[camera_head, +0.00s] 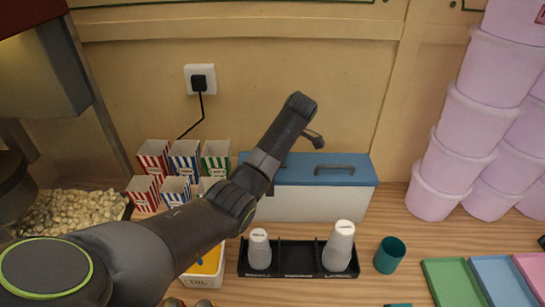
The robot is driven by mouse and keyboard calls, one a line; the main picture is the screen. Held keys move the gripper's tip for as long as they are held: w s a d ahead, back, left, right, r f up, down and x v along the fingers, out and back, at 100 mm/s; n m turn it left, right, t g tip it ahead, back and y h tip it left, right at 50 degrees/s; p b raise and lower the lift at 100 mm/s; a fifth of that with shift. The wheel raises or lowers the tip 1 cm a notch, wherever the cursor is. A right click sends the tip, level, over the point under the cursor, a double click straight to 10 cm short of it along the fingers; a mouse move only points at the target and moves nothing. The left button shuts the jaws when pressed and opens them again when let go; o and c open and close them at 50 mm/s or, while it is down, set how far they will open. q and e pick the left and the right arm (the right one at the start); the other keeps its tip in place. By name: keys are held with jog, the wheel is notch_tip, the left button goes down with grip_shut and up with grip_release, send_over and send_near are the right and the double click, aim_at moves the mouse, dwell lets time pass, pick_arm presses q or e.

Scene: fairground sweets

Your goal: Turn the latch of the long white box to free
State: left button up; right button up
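The long white box (315,206) stands against the back wall, with a blue lid (352,178) and a dark handle (335,167) on top. My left arm comes in from the lower left and crosses in front of the box's left part. Its dark end, with the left gripper (314,138), is above the lid against the wall. The gripper is small and seen from behind, so its opening is unclear. I cannot make out the latch; the arm hides part of the box's front and lid. My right gripper is not in view.
A black tray (297,274) with white cup stacks stands in front of the box, beside a teal cup (390,255). Striped popcorn boxes (186,160) are left, pink tubs (460,150) right. Coloured trays (500,281) lie at lower right. Bare wood shows right of the box.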

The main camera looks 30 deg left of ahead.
pick_arm(q)
jog(key=o, duration=1)
jog(key=shift+f, duration=0.1)
